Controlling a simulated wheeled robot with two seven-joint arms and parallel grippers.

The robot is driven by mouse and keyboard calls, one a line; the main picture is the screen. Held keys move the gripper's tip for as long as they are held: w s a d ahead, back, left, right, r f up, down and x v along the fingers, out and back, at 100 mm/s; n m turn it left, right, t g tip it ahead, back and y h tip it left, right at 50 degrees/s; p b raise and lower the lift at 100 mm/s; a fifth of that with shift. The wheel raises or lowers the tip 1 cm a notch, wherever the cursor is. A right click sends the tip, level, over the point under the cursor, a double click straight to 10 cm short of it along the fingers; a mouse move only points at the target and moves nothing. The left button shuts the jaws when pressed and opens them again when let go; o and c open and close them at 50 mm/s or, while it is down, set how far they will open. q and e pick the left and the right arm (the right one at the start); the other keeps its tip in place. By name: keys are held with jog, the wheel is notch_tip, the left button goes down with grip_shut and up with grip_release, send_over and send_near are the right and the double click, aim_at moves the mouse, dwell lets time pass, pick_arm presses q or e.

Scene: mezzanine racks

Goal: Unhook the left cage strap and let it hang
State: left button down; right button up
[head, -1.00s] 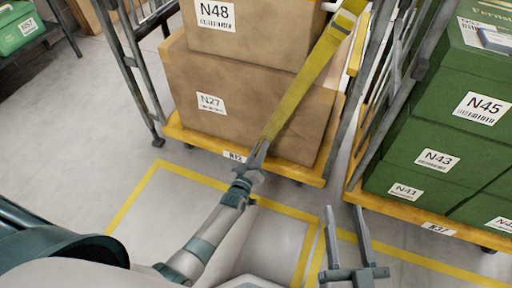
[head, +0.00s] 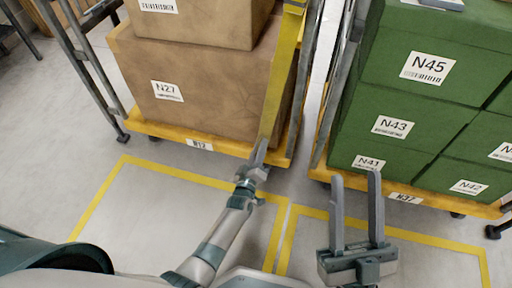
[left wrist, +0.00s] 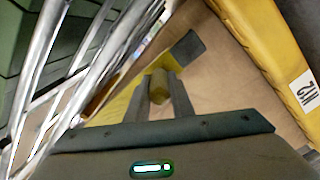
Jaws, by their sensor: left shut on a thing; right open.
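The yellow strap (head: 284,75) runs from the top of the picture down in front of the right side of the left cage (head: 225,146), which holds brown boxes. My left gripper (head: 262,150) is shut on the strap's lower end, near the cage's front right corner. In the left wrist view, the yellow strap end (left wrist: 158,88) sits between my left fingers, with a dark patch beyond it. The strap's upper attachment is out of the head view. My right gripper (head: 357,185) is open and empty, in front of the right cage.
The right cage (head: 405,194) carries green boxes (head: 410,125) close beside the left cage, with a narrow gap between their grey posts. Brown box N27 (head: 200,95) fills the left cage's lower part. Floor inside the yellow lines (head: 150,215) is clear.

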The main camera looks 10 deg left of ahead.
pick_arm(q)
jog(key=shift+d, duration=0.15)
pick_arm(e)
jog(key=shift+d, duration=0.1)
pick_arm(q)
jog(key=c, duration=1.6)
grip_release()
jog(key=shift+o, duration=0.2)
jog(key=shift+s, duration=0.15)
pick_arm(e)
jog(key=shift+r, duration=0.1)
pick_arm(q)
jog(key=shift+s, duration=0.6)
jog(key=s+p, duration=0.3)
jog(key=s, duration=1.3)
jog(key=shift+a, duration=0.3)
pick_arm(e)
notch_tip(320, 180, down, 9)
jog(key=w+a+g+h, duration=0.1)
jog(key=w+g, duration=0.1)
jog(key=g, duration=0.3)
jog(key=shift+w+a+r+g+h, duration=0.2)
jog(key=shift+w+a+g+h, duration=0.1)
jog(key=shift+w+a, duration=0.05)
pick_arm(q)
jog(key=shift+r, duration=0.1)
